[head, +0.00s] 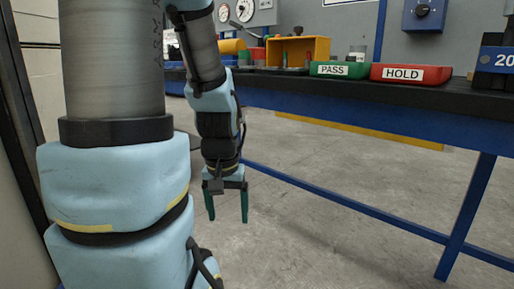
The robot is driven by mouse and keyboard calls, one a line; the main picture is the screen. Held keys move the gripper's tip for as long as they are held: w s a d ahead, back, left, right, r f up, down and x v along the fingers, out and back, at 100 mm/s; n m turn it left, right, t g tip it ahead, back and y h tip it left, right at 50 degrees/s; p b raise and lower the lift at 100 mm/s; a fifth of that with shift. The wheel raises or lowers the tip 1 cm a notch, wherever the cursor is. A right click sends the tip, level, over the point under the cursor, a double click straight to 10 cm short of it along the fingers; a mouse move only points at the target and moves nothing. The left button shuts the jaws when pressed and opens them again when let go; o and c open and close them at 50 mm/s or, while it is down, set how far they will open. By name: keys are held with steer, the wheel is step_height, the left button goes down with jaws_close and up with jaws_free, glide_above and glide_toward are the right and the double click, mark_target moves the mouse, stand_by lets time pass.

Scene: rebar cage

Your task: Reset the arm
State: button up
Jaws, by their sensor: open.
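My gripper (228,207) hangs at the end of my arm (213,110), left of the middle of the head view. Its two green fingers point down and stand apart, with nothing between them. It is over bare floor, in front of the workbench and lower than the bench top. My light blue arm links fill the left of the view.
The workbench (330,95) has a dark top and blue frame. A green PASS bin (341,76), a red HOLD bin (404,83) and a yellow box (270,52) stand on it. A blue block (494,62) is at right. The concrete floor (330,240) is clear.

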step_height(320, 180, up, 35)
steer(key=p, duration=3.3)
steer(key=shift+f+p, duration=0.2)
steer(key=shift+p, duration=0.15)
